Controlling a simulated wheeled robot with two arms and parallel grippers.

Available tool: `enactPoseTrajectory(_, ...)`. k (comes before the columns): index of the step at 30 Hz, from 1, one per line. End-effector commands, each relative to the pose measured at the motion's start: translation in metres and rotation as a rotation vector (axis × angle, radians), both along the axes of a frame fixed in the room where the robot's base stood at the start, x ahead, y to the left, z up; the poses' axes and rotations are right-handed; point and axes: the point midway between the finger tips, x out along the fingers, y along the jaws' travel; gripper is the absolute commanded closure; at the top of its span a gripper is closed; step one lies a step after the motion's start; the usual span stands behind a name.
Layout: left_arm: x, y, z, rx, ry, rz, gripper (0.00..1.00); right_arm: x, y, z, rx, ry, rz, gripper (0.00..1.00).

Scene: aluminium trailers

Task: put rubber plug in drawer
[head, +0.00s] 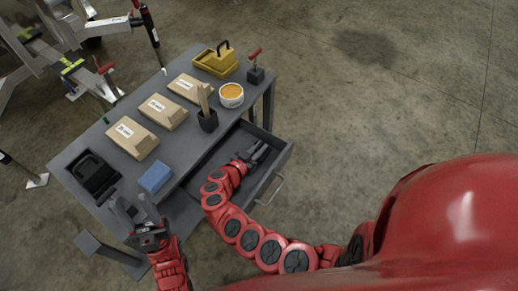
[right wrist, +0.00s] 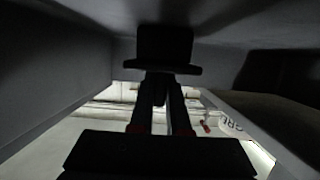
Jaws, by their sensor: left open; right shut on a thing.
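The grey drawer (head: 283,165) is pulled open from the right side of the workbench. My right gripper (head: 258,152) is inside the drawer space, low and near its far side. In the right wrist view its fingers (right wrist: 161,100) are shut on a dark flanged piece, the rubber plug (right wrist: 166,48). The plug is in deep shadow, and I cannot tell whether it touches the drawer floor. In the head view the plug is hard to tell from the dark gripper. My left gripper (head: 137,212) is open and empty by the bench's near left edge.
On the workbench (head: 105,165) are a blue block (head: 155,177), a black tray (head: 95,174), several tan packages (head: 132,138), a white tub (head: 231,95), a dark holder (head: 208,121) and a yellow box (head: 215,62). Open concrete floor lies right.

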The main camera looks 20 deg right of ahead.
Motion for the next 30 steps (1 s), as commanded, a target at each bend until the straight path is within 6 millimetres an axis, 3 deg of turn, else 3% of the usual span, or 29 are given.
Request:
enactPoseTrajectory(9,0.000,0.000,-0.003,0.000,0.000,0.000,0.50,0.000,0.000,-0.003,-0.001,-0.001,0.001,1.00)
enactPoseTrajectory(10,0.000,0.000,-0.002,0.000,0.000,0.000,0.50,0.000,0.000,-0.002,0.000,-0.001,0.000,0.80)
enactPoseTrajectory(14,0.000,0.000,-0.002,0.000,-0.001,0.000,0.50,0.000,0.000,-0.001,0.000,-0.001,0.000,0.57)
enactPoseTrajectory(24,0.000,0.000,0.003,0.000,0.000,0.000,0.50,0.000,0.000,0.004,0.000,-0.001,0.000,0.56)
enactPoseTrajectory(30,0.000,0.000,0.008,0.000,0.000,0.000,0.50,-0.018,0.024,0.012,0.002,0.001,0.002,0.56)
